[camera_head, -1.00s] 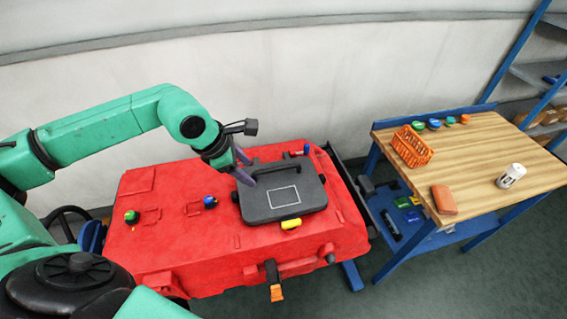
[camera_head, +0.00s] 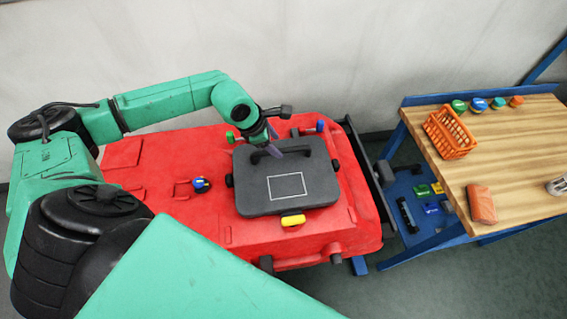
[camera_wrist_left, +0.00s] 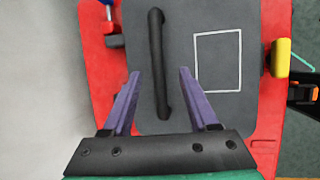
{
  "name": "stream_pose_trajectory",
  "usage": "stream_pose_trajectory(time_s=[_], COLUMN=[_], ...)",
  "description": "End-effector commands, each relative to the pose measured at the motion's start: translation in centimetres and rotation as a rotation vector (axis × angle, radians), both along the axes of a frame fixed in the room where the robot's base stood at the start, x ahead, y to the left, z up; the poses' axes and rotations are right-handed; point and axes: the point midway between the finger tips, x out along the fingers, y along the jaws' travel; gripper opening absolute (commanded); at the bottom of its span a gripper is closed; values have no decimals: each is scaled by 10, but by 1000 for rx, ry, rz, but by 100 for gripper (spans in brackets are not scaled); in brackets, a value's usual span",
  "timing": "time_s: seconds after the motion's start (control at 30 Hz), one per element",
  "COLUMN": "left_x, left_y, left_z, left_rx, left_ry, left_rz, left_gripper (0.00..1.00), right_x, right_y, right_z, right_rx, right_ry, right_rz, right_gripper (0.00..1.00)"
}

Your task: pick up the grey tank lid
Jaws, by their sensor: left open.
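The grey tank lid (camera_head: 308,197) lies flat on top of the red machine (camera_head: 215,232). It has a white rectangle outline and a black bar handle (camera_wrist_left: 157,65) along its far side. My left gripper (camera_head: 288,152) is at the lid's handle, with its arm coming in from the left. In the left wrist view, its two purple fingers (camera_wrist_left: 158,75) are open, one on each side of the handle, with gaps to it. How far the fingertips are above the lid is hard to tell. The right gripper is not in view.
A yellow latch (camera_head: 293,220) sits at the lid's near edge. Blue (camera_head: 200,184) and green (camera_head: 230,137) knobs stand on the red machine. A wooden bench (camera_head: 505,140) at the right bears an orange basket (camera_head: 450,134) and an orange block (camera_head: 481,205).

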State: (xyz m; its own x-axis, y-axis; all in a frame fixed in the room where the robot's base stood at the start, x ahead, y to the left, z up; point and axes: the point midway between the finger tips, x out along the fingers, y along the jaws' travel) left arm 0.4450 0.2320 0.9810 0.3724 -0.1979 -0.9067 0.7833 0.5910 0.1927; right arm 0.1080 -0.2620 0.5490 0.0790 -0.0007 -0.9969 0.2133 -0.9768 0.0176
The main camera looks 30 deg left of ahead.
Motion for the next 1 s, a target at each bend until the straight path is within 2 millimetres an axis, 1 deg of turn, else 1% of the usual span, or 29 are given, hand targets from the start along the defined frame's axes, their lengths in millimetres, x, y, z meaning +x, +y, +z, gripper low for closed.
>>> stream_pose_trajectory(time_s=[0.03,0.17,0.3,0.4,0.43,0.63,0.67,0.7,0.77,0.8,1.0], left_x=[3,9,19,25,26,26,26,26,26,26,26], left_y=[-2,-4,-5,-8,-8,-8,-8,-8,-8,-8,-8], left_z=[-4,-18,-41,-58,-60,-63,-63,-63,-63,-63,-62], left_rx=[-3,-1,-1,-1,0,1,1,1,1,1,1], left_ry=[1,2,3,0,0,-2,-2,-2,-2,-2,-2], left_rz=[1,0,2,2,1,1,1,1,1,1,1], left_gripper=[60,60,60,60,60,60,48,33,10,0,0], right_x=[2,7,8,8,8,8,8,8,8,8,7], right_y=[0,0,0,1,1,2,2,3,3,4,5], right_z=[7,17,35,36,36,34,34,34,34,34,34], right_rx=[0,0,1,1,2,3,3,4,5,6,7], right_ry=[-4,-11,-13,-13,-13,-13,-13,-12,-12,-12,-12], right_rz=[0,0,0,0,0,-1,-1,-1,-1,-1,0], right_gripper=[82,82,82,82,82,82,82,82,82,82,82])
